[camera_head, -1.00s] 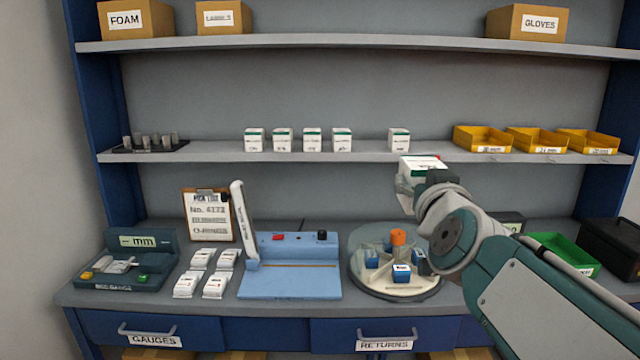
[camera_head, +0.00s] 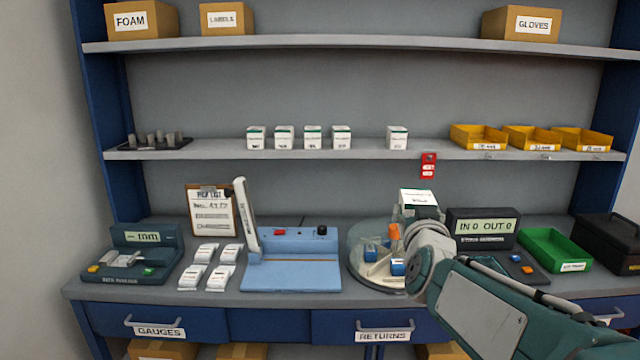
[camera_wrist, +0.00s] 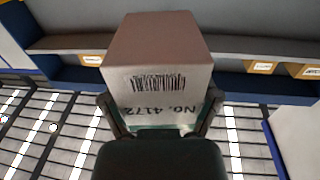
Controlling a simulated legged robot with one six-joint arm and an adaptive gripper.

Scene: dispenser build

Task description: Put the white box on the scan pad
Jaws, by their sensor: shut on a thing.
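My gripper (camera_head: 420,212) is shut on a white box (camera_head: 418,197) with a green band and holds it in the air, over or behind the round turntable. In the wrist view the box (camera_wrist: 158,50) sits between the two fingers of my gripper (camera_wrist: 160,115). Its near face shows a barcode and "NO. 4172" upside down. A dark counter unit (camera_head: 482,228) reading "IN 0 OUT 0" stands right of the box. A dark panel with blue and orange buttons lies in front of it, partly behind my arm. I cannot tell which surface is the scan pad.
A green bin (camera_head: 553,250) and black case (camera_head: 608,240) are right. More white boxes (camera_head: 285,138) stand on the shelf.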

